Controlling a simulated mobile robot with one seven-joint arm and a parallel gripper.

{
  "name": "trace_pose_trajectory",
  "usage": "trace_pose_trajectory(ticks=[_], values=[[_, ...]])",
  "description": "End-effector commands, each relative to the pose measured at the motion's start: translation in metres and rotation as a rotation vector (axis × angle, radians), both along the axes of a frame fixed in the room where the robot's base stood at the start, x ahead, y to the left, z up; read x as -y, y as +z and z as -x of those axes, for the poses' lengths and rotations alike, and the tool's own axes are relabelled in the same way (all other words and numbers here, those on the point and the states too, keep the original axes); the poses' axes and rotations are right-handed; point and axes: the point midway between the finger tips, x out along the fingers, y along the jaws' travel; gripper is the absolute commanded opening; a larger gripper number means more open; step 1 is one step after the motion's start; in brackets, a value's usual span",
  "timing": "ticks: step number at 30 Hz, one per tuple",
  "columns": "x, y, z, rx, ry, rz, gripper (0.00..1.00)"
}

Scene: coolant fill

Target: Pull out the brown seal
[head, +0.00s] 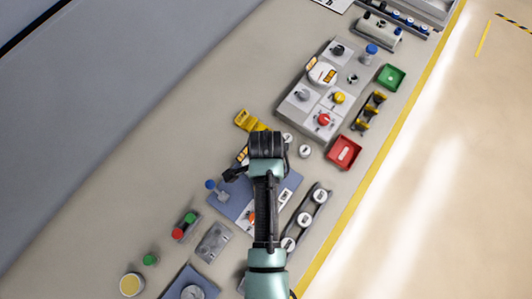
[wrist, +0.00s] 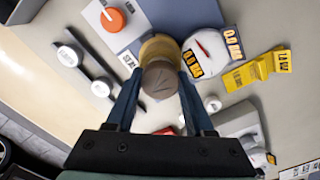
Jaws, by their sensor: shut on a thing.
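In the wrist view my gripper (wrist: 160,84) is shut on the brown seal (wrist: 160,80), a short brown cylinder between the two dark blue fingers. A wider tan-yellow round part (wrist: 158,46) shows right behind the seal. I cannot tell whether the seal is still seated in it or apart from it.
A yellow block (wrist: 258,68) lies right of the gauge. An orange cap (wrist: 113,20) is at upper left, near a dark rail with white round caps (wrist: 68,55). In the head view a red tray (head: 343,152) and green tray (head: 391,77) stand beyond. Bare table lies left.

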Motion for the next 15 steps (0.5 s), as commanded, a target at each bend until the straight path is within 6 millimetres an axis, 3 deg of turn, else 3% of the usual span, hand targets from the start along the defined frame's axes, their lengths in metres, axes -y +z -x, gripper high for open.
trace_pose_trajectory(ticks=[15], values=[[0.0,0.022,0.0,0.0,0.001,0.0,0.17]])
